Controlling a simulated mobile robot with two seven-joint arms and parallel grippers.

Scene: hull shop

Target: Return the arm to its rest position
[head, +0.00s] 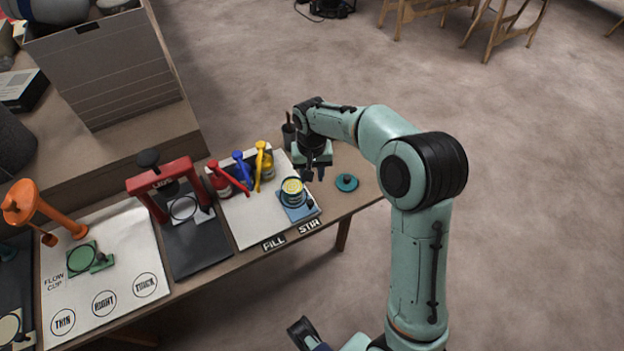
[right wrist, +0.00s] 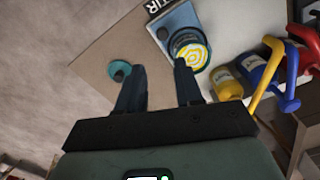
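My right arm reaches over the right end of the bench, with its right gripper (head: 314,174) pointing down above the bench top. The right wrist view shows the two fingers of the right gripper (right wrist: 158,88) spread apart with nothing between them. An open can with yellow and white swirled contents (head: 292,188) stands on a blue pad (head: 300,210), just left of and in front of the gripper. It also shows in the right wrist view (right wrist: 190,52), beyond the fingertips. A round teal lid with a knob (head: 347,183) lies on the bench to the right. My left gripper is not visible.
Red (head: 219,180), blue (head: 242,168) and yellow (head: 264,162) pump bottles stand left of the can. A dark cup (head: 288,131) is behind the gripper. A red press frame (head: 165,185) and an orange stand (head: 45,212) are farther left. Open floor lies right of the bench.

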